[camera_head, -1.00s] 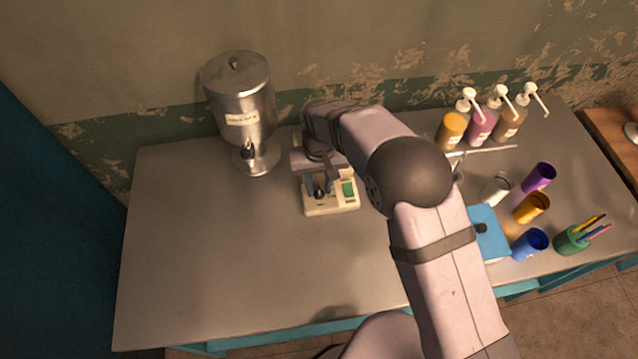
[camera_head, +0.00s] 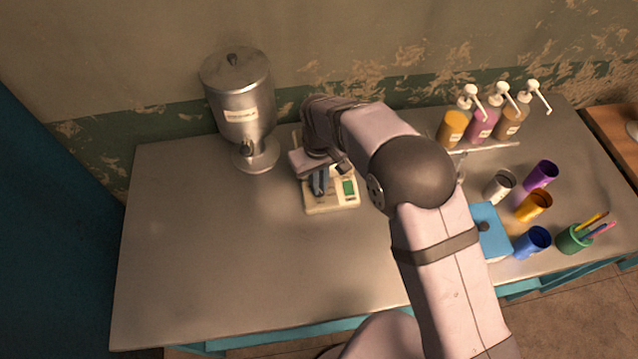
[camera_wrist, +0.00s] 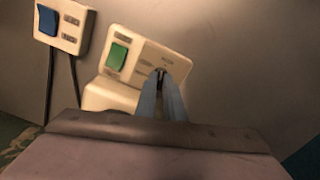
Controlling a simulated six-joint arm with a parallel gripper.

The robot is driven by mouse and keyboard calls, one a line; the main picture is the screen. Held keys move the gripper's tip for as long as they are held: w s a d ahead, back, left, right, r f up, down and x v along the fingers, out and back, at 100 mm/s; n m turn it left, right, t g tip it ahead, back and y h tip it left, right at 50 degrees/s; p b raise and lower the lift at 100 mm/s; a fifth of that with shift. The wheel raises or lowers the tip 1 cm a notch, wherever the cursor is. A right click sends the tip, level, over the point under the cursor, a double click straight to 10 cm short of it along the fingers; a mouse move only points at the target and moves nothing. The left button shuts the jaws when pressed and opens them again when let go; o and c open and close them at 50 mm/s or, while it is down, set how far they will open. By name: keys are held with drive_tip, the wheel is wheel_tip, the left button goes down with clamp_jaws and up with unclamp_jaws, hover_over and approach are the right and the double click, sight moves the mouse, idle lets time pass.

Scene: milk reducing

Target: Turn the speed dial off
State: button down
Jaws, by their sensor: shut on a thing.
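The speed dial (camera_wrist: 161,74) is a small dark knob on the cream panel of a machine (camera_head: 333,206). In the wrist view the panel (camera_wrist: 150,55) also carries a green switch (camera_wrist: 117,55), to the left of the dial. My gripper (camera_wrist: 162,80) is shut on the dial, with its two blue-grey fingers meeting at the knob. In the head view my gripper (camera_head: 319,186) is over the left part of the panel and hides the dial. The green switch (camera_head: 348,188) shows to its right. The dial's marking cannot be read.
A cream box with a blue switch (camera_wrist: 60,22) and dark cables is at upper left in the wrist view. A metal dispenser (camera_head: 240,110) stands behind left. Pump bottles (camera_head: 482,122), cups (camera_head: 533,206) and a blue box (camera_head: 488,232) are on the right. The table's left front (camera_head: 210,260) is clear.

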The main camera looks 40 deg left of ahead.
drive_tip(key=n+b, duration=0.1)
drive_tip(key=n, duration=0.4)
drive_tip(key=shift+n, duration=0.3)
drive_tip(key=n, duration=0.4)
drive_tip(key=shift+r+n+b, duration=0.1)
drive_tip(key=shift+n+b, duration=0.25)
drive_tip(key=shift+n, duration=0.05)
drive_tip(key=shift+a, duration=0.1)
drive_tip(key=c, duration=1.9)
unclamp_jaws()
drive_tip(key=shift+o, duration=0.2)
drive_tip(key=shift+r+b, duration=1.25)
drive_tip(key=shift+r, duration=2.4)
drive_tip(key=shift+o, duration=0.6)
